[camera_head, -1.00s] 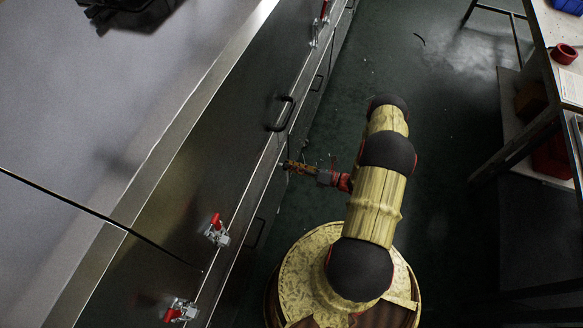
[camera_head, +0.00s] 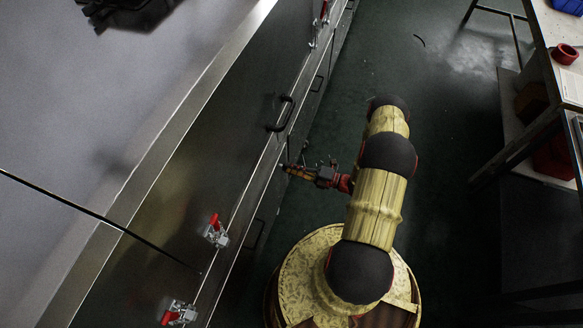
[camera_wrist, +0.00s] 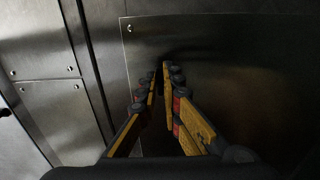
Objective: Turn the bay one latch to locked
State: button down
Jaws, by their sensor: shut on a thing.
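My gripper (camera_head: 284,167) reaches left from the arm to the steel front of the dryer, below a black bar handle (camera_head: 283,113). In the wrist view my gripper (camera_wrist: 163,70) has its fingers converging to a narrow gap at the steel panel (camera_wrist: 240,60). The fingers are shut on a small dark part there, apparently the bay one latch. It is mostly hidden between the fingertips, and its angle cannot be read. No locked or unlocked marking is legible.
Red-handled toggle clamps (camera_head: 216,230) line the dryer's edge, with another (camera_head: 180,313) nearer. A workbench (camera_head: 545,40) with a red tape roll (camera_head: 565,54) stands at the right. The dark green floor (camera_head: 440,130) between is clear.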

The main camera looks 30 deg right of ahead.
dwell(0.4)
jog(key=c, duration=2)
grip_release()
jog(key=v, duration=1.2)
jog(key=shift+d, duration=0.1)
